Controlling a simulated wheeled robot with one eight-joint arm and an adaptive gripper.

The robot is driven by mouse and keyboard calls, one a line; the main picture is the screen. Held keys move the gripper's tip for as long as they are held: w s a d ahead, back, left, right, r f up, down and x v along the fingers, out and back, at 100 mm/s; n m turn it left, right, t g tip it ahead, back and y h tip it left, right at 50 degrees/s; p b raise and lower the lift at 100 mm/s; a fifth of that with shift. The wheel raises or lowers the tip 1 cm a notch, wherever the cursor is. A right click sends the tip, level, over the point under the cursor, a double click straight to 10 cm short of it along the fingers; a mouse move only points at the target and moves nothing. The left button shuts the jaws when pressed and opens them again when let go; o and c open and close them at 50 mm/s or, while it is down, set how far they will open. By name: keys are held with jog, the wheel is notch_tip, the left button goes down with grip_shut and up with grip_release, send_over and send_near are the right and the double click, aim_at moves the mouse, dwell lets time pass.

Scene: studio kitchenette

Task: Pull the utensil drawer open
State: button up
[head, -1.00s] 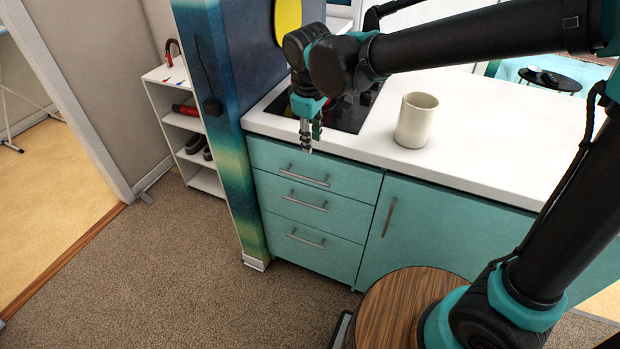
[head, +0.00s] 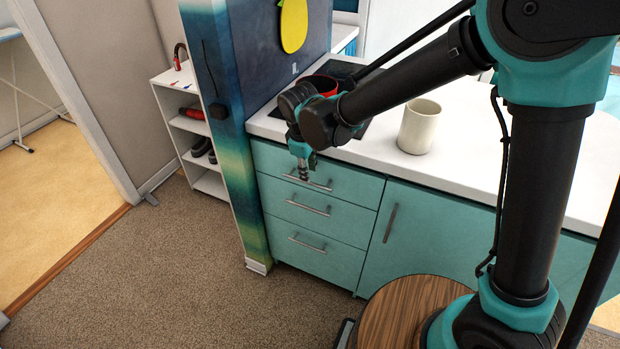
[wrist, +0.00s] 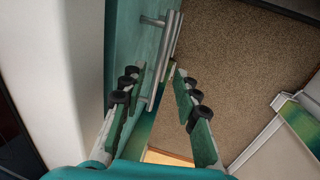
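The turquoise cabinet has a stack of three drawers; which is the utensil drawer is not marked. The top drawer (head: 350,184) is shut, with a thin metal bar handle (head: 322,186). My gripper (head: 303,177) is in front of this drawer, at the left part of its handle, pointing down. In the wrist view my gripper (wrist: 156,75) is open, and the metal handle (wrist: 168,50) runs between its two fingers. The fingers appear apart from the bar; exact contact is hard to tell. In the head view the gripper hides the handle's left end.
Below are the middle drawer (head: 300,213) and bottom drawer (head: 310,251), both shut. A cream mug (head: 418,128) and a red pot (head: 322,84) stand on the white counter (head: 480,165). The carpet (head: 170,270) before the drawers is clear.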

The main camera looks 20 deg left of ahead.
jog(key=shift+w+f, duration=0.2)
jog(key=shift+f, duration=0.85)
jog(key=shift+w+f, duration=0.2)
jog(key=shift+f, duration=0.8)
grip_shut()
